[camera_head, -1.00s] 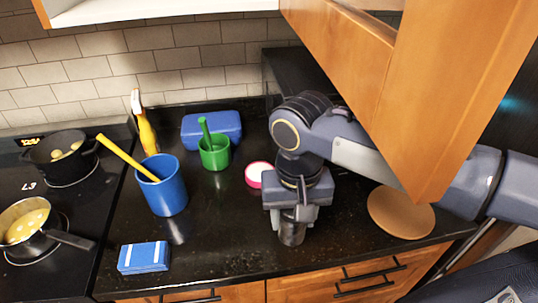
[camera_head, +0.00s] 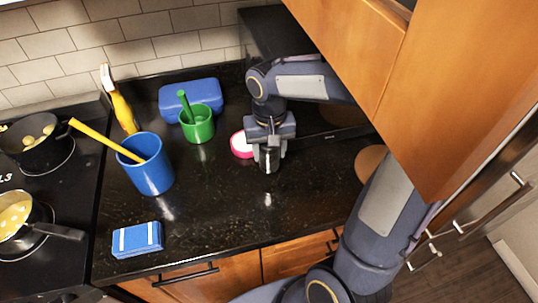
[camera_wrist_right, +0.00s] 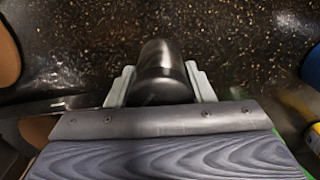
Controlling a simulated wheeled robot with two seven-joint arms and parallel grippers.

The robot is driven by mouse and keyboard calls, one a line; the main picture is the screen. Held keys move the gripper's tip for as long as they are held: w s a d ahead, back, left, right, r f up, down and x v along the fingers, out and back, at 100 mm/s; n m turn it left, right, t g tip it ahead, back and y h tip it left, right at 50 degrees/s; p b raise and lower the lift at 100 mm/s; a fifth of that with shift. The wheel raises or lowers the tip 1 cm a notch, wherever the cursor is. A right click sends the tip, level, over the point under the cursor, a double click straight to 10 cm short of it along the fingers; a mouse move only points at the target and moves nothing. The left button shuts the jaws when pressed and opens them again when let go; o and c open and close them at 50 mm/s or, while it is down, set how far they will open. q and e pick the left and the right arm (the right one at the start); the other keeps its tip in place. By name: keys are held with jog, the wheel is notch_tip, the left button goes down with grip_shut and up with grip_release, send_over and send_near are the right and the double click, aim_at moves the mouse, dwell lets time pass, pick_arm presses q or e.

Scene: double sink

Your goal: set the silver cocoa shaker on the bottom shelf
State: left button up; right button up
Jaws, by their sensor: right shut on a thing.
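The silver cocoa shaker (camera_head: 269,162) is a small dark metallic cylinder below my right gripper (camera_head: 268,146). In the right wrist view the shaker (camera_wrist_right: 162,72) sits between the two pale fingers of the right gripper (camera_wrist_right: 161,85), which is shut on it. It looks upright; whether its base clears the counter is hard to tell. A wooden cabinet (camera_head: 465,85) hangs at the upper right, and its shelves are hardly visible. My left gripper is out of view.
A pink-rimmed white disc (camera_head: 239,145) lies just left of the shaker. A green cup (camera_head: 200,129), blue box (camera_head: 172,97), blue utensil pot (camera_head: 152,172) and blue-white sponge (camera_head: 137,240) stand further left. The front counter (camera_head: 240,220) is clear.

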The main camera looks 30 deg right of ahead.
aim_at(269, 158)
jog(key=shift+w+d+f, duration=0.1)
jog(key=shift+w+f, duration=0.1)
jog(key=shift+f, duration=0.05)
jog(key=f, duration=0.3)
jog(key=shift+w+d+f, duration=0.15)
jog(key=shift+w, duration=0.15)
jog(key=shift+f, duration=0.3)
jog(key=shift+f, duration=0.15)
jog(key=o, duration=1)
